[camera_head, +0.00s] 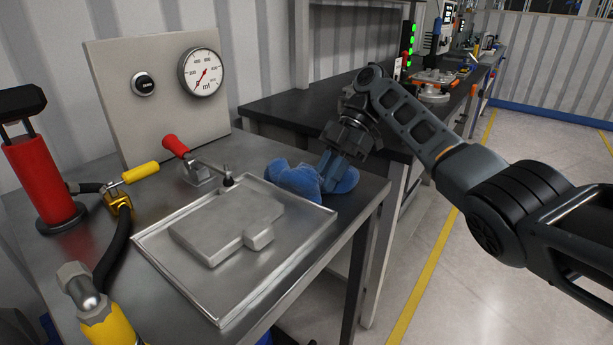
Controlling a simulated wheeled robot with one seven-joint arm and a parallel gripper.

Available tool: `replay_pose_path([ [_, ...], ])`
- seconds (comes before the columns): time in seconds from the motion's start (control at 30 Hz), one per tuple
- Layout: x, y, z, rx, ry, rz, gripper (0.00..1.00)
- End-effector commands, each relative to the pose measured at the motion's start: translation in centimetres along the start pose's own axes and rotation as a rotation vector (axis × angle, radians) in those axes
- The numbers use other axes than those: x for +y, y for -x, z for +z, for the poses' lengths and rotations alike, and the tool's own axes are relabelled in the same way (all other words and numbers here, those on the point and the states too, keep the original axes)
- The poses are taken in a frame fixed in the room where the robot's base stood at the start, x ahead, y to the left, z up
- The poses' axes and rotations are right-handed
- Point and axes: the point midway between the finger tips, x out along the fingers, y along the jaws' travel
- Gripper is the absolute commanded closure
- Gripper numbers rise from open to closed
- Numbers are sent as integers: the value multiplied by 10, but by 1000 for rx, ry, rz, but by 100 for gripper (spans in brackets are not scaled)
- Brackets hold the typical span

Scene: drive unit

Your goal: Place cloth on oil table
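A crumpled blue cloth (291,180) is at the right end of the metal oil table (298,279), just behind and right of the shallow tray. My gripper (330,184) reaches down over the cloth from the right. Its fingers are at the cloth, with blue fabric on both sides of them. The fingertips are partly hidden by the cloth, so I cannot tell whether they are closed on it. The cloth appears to rest on or just above the table top near its right edge.
A metal tray (212,308) with a raised block fills the table's middle. A red-handled clamp (186,158), pressure gauge (201,72), red cylinder (42,175) and yellow-handled valve (140,172) stand behind and left. A dark workbench (290,105) adjoins at the back. Floor at right is clear.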

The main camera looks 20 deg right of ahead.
Motion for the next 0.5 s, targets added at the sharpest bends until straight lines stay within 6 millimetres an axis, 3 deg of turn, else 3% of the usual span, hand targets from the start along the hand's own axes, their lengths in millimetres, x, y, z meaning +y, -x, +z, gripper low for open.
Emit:
replay_pose_path([
  [0.33,0,-4,2,0,-4,-3,48],
  [0.5,0,-4,2,-1,-4,-3,47],
])
